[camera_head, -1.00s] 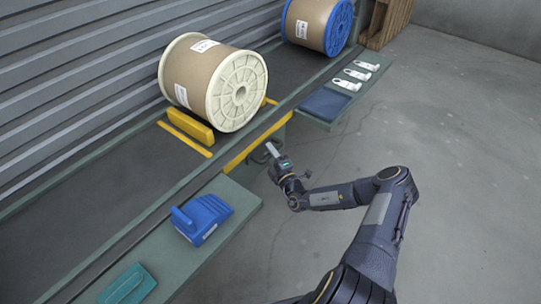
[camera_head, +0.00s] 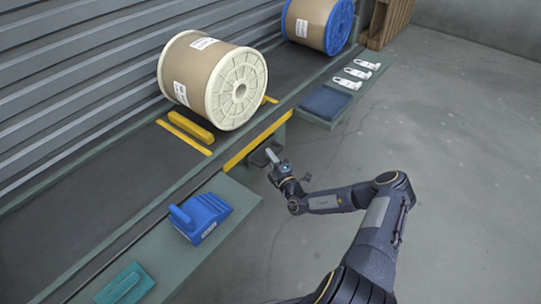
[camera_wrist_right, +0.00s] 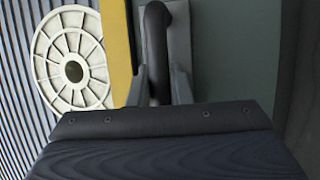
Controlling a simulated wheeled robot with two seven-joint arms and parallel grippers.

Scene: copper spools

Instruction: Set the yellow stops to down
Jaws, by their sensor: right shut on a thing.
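A yellow stop (camera_head: 191,127) stands a little above the dark bench track, left of the cream-flanged spool (camera_head: 236,92). A yellow strip (camera_head: 185,138) lies flat in front of it, and a small yellow piece (camera_head: 270,100) shows right of the spool. My right gripper (camera_head: 271,155) is at the bench front, below a yellow front bar (camera_head: 255,140). In the right wrist view my right gripper (camera_wrist_right: 160,85) is shut on a dark bar handle (camera_wrist_right: 157,45). The cream spool's flange (camera_wrist_right: 72,68) shows at left there. My left gripper is out of view.
A blue wedge chock (camera_head: 201,215) and a green block (camera_head: 126,285) sit on the front shelf. A blue-flanged spool (camera_head: 320,22), a dark blue pad (camera_head: 325,103) and several white tags (camera_head: 357,73) are farther along. The floor at right is clear.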

